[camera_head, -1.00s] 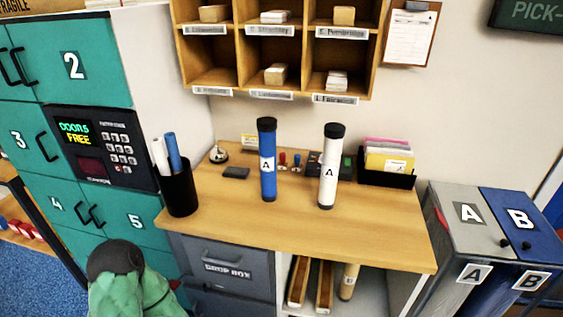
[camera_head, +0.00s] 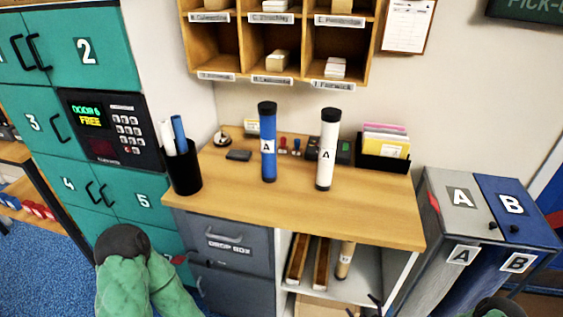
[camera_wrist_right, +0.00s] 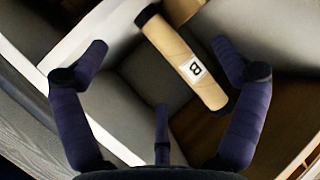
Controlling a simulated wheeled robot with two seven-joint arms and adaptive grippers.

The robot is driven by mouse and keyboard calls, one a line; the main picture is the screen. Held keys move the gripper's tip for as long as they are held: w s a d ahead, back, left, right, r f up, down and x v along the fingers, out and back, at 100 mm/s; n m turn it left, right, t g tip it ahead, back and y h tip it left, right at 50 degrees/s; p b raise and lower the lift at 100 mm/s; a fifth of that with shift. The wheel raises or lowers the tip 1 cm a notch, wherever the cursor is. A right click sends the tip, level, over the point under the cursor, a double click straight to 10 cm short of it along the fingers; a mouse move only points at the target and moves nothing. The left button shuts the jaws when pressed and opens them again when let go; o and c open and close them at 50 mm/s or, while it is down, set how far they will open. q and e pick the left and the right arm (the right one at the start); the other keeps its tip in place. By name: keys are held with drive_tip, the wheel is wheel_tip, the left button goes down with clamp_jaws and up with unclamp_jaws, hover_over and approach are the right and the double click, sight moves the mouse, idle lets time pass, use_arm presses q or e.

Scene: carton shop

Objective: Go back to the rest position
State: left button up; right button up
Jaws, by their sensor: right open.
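My right gripper (camera_wrist_right: 160,50) is open and empty in the right wrist view, its dark blue padded fingers spread wide. Beyond them lies a brown cardboard tube (camera_wrist_right: 185,62) with dark ends and a "B" label, apparently the tube (camera_head: 345,261) in the open shelf in the head view. No finger clearly touches it. Fingertips of my right gripper (camera_head: 364,304) also show at the bottom edge of the head view, before the shelf. My green-sleeved left arm is at the lower left; its gripper is out of view.
A blue tube (camera_head: 268,143) and a white tube (camera_head: 327,150), both labelled A, stand upright on the wooden counter (camera_head: 300,212). Grey A (camera_head: 455,205) and blue B (camera_head: 512,211) bins stand right. Lockers are left.

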drive_tip(key=s+a+m+g+p, duration=0.1)
drive_tip(key=s+a+m+g, duration=0.3)
drive_tip(key=a, duration=0.6)
drive_tip(key=s+a+r+g+p, duration=0.1)
drive_tip(key=s+a+r+g, duration=0.1)
drive_tip(key=s+a+g, duration=0.2)
drive_tip(key=s+a+r+g, duration=0.2)
drive_tip(key=s+a+g, duration=0.2)
drive_tip(key=s, duration=0.6)
drive_tip(key=shift+s+a+r+n+p, duration=0.15)
drive_tip(key=shift+s+a+n+p, duration=0.05)
drive_tip(key=shift+a+n+p, duration=0.2)
